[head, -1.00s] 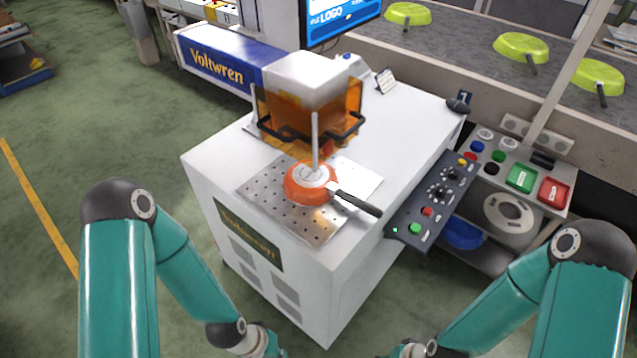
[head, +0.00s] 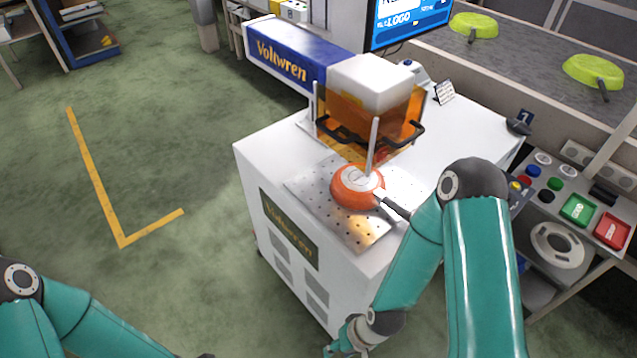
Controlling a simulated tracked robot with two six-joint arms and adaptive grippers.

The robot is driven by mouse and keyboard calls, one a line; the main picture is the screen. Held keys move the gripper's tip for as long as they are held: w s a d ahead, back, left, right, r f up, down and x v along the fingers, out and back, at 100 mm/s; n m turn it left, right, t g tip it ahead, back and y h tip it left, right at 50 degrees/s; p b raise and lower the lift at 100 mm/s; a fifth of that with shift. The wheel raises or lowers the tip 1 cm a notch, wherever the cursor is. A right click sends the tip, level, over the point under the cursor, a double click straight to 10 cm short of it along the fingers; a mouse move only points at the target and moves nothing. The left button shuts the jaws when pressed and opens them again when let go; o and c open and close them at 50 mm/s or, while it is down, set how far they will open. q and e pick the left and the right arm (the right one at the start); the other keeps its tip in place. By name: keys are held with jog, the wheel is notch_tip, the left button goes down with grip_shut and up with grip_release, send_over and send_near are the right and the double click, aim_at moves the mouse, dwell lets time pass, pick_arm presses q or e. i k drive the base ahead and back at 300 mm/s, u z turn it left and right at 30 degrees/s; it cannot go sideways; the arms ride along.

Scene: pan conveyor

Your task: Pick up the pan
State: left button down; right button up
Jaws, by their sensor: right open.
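An orange pan (head: 357,187) lies on a perforated metal plate (head: 317,186) on top of the white machine (head: 262,146). My right gripper (head: 331,351) is at the bottom edge, mostly cut off, low in front of the machine and well apart from the pan. It is open and empty. My left arm shows at the lower left, with its gripper out of view.
An orange guard (head: 375,115) with a black bar stands just behind the pan. Green pans (head: 592,70) lie on the conveyor (head: 530,58) at the back right. A button panel (head: 545,185) is right of the machine. Green floor at the left is clear.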

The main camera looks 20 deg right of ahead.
aim_at(349, 187)
jog(key=u, duration=0.45)
jog(key=k, duration=1.1)
jog(key=z, duration=0.65)
jog(key=i, duration=0.8)
jog(key=z, duration=0.05)
